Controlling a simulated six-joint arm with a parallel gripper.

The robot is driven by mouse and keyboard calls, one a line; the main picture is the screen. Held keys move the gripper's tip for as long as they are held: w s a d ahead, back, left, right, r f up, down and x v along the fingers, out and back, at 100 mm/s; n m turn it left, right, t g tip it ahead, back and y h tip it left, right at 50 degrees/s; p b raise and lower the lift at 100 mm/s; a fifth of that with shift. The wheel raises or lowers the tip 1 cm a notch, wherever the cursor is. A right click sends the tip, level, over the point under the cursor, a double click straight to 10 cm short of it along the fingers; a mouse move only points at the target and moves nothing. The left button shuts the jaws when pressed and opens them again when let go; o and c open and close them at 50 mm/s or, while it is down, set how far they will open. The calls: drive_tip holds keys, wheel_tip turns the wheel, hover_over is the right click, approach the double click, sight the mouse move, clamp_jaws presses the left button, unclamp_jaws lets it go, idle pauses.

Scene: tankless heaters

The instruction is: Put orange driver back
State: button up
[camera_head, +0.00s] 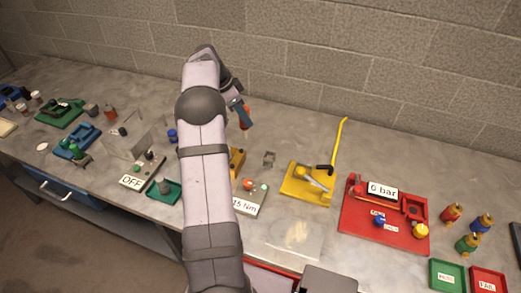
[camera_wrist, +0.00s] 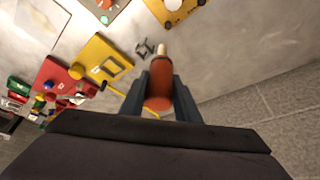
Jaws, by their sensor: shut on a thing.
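The orange driver (camera_wrist: 158,97) is between the two fingers of my gripper (camera_wrist: 160,92) in the wrist view, with its pale tip pointing away from the camera. In the head view my gripper (camera_head: 240,108) is raised above the back of the bench, and part of the orange driver (camera_head: 247,121) shows at its fingers. A yellow-orange block (camera_head: 237,160) stands on the bench below, partly hidden by my arm. It seems to show at the top of the wrist view (camera_wrist: 176,10), with dark spots on it. I cannot tell whether it is the driver's holder.
A small grey metal piece (camera_head: 268,158) stands right of the block. A "15 Nm" panel (camera_head: 250,199) is in front. The brick wall (camera_head: 380,60) closes the back.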

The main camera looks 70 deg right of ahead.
drive_tip(key=s+d+m+b, duration=0.1)
drive_tip(key=s+m+b, duration=0.1)
drive_tip(key=s+b, duration=0.8)
drive_tip(key=shift+w+d+f+n+t+h+p, duration=0.25)
drive_tip(key=shift+n+t+p, duration=0.2)
drive_tip(key=shift+n, duration=1.2)
drive_tip(key=shift+w+f+n+t+h+p, duration=0.2)
drive_tip(key=shift+f+n+t+p, duration=0.25)
drive_tip(key=shift+n, duration=1.15)
drive_tip(key=shift+w+d+f+n+t+h+p, duration=0.15)
drive_tip(key=shift+w+f+n+t+h+p, duration=0.25)
drive_tip(key=shift+n, duration=1.25)
drive_tip(key=shift+s+r, duration=0.15)
drive_tip(key=shift+s, duration=0.05)
wheel_tip(320, 180, down, 10)
drive_tip(key=p, duration=0.3)
